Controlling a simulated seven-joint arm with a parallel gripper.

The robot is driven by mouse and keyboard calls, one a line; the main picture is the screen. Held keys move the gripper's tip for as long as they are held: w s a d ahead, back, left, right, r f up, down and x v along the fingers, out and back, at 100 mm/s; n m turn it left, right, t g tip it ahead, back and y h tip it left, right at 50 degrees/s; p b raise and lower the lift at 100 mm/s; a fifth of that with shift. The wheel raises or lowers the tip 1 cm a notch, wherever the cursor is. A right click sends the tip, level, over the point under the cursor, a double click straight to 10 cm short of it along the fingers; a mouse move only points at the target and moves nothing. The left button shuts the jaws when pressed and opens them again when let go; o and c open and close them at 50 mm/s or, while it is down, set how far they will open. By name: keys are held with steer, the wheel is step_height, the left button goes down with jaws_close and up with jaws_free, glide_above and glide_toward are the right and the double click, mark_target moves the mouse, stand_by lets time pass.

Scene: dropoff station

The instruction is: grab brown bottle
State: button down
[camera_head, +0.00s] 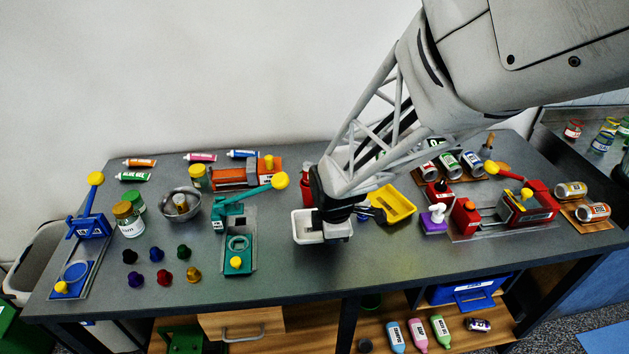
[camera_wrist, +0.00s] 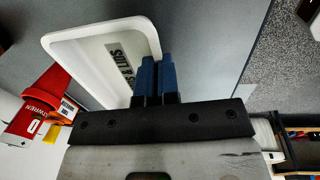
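I cannot pick out a brown bottle for certain in either view. A small brown-topped object (camera_head: 489,141) stands at the back right of the table, partly behind the cans, too small to identify. My gripper (camera_head: 377,214) is low over the middle of the table, just above the right side of a white tray (camera_head: 303,232). In the wrist view its two blue fingers (camera_wrist: 157,62) are side by side, almost touching, with nothing seen between them. Their tips are near the rim of the white tray (camera_wrist: 75,45), which bears a dark label.
A red container (camera_wrist: 45,100) stands close beside the tray. A yellow tray (camera_head: 398,202) is right of my gripper, and a purple-based dispenser (camera_head: 434,222) beyond it. Several bottles, including a blue one (camera_head: 395,337), lie on the shelf below. The table's front centre is clear.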

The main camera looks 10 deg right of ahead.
steer(key=s+d+r, duration=0.1)
steer(key=s, duration=1.1)
steer(key=shift+s+d+r, duration=0.15)
steer(key=shift+s+d, duration=0.25)
steer(key=shift+s, duration=0.15)
steer(key=s+d, duration=0.1)
steer(key=s, duration=0.7)
steer(key=shift+s+d, duration=0.25)
steer(key=shift+s, duration=0.15)
stand_by(0.4)
steer(key=shift+r, duration=0.1)
steer(key=shift+w, duration=0.1)
steer(key=shift+w+a+f, duration=0.25)
steer(key=shift+w+a, duration=0.1)
steer(key=shift+w, duration=2.25)
steer(key=shift+w+a+f, duration=0.2)
steer(key=shift+w+a, duration=0.2)
steer(key=shift+w, duration=2.25)
steer(key=shift+w+a+f, duration=0.25)
steer(key=shift+w+a, duration=0.1)
steer(key=shift+w, duration=2.25)
